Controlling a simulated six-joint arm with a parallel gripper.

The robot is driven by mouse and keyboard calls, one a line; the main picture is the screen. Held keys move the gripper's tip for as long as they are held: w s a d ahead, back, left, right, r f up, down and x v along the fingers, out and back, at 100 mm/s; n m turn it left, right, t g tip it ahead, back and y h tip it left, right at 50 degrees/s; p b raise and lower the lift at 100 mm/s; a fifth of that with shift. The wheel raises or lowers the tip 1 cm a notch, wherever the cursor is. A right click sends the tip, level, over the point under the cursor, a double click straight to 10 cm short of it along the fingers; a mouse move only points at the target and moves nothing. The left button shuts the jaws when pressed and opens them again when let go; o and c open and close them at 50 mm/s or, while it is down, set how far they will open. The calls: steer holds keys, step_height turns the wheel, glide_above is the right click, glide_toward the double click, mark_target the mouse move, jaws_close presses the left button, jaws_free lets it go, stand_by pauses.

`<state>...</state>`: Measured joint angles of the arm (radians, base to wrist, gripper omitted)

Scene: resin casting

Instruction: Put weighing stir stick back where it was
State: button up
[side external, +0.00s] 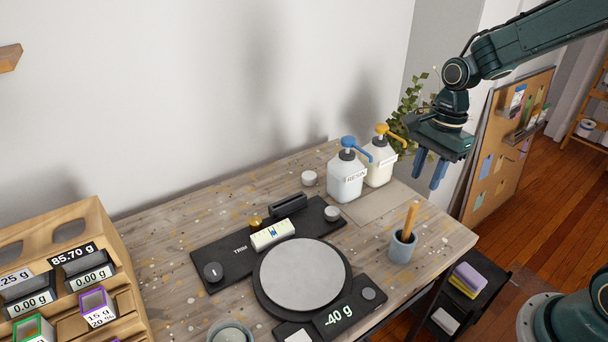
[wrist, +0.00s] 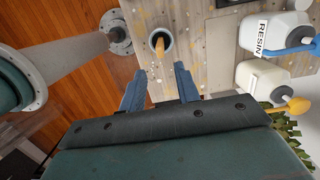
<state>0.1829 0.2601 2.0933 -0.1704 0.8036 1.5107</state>
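The wooden stir stick (side external: 411,217) stands in a small grey cup (side external: 402,248) near the right edge of the bench, leaning slightly. In the wrist view the stick (wrist: 159,46) shows in the cup (wrist: 168,34), beyond my fingertips. My gripper (side external: 432,180) is open and empty, with its blue fingers apart, above and to the right of the cup. It also shows in the wrist view (wrist: 158,80). A scale with a round grey plate (side external: 302,273) sits on the bench, its display reading -40 g. The plate is bare.
A resin bottle with a blue pump (side external: 346,177) and a bottle with a yellow pump (side external: 381,165) stand behind the cup. A wooden rack (side external: 100,232) fills the left. A black cart (side external: 466,302) with sponges stands below the bench's right edge.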

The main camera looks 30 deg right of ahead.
stand_by(0.6)
steer(key=s+a+r+n+t, duration=0.1)
steer(key=s+r+n+t, duration=0.1)
steer(key=s+r+n, duration=0.4)
steer(key=s+a+r+n+t+h, duration=0.1)
steer(key=s+a+r+n+t, duration=0.1)
steer(key=s+r+n, duration=0.5)
steer(key=shift+s+r+n+t, duration=0.25)
steer(key=shift+s+n+t, duration=0.55)
steer(key=shift+s+n, duration=1.75)
steer(key=shift+a, duration=0.1)
